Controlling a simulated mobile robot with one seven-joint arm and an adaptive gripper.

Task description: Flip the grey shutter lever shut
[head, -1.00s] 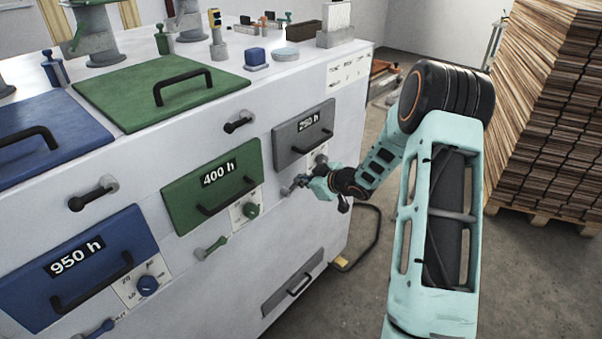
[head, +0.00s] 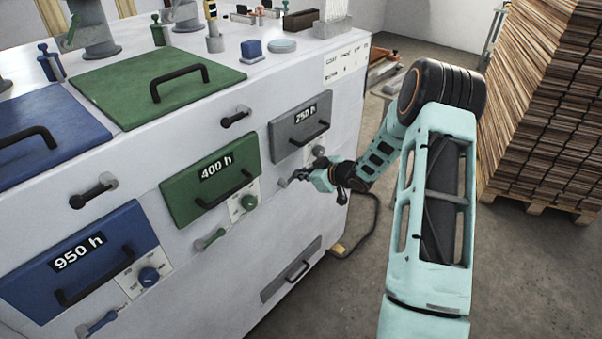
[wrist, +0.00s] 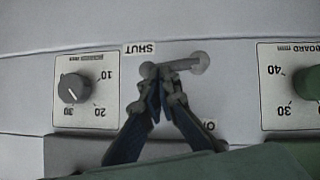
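The grey shutter lever (wrist: 183,65) is on the white front panel, below the grey 250 h drawer (head: 300,133). In the wrist view, which shows the panel upside down, its short bar lies nearly level between two rounded ends. The left end is close to the SHUT label (wrist: 140,48). No clear grip around the bar shows. The gripper also shows in the head view (head: 299,174).
A grey dial (wrist: 72,88) and a green dial (wrist: 308,82) flank the lever. Drawer handles stick out from the panel. Stacked boards (head: 550,110) stand right, with open floor between.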

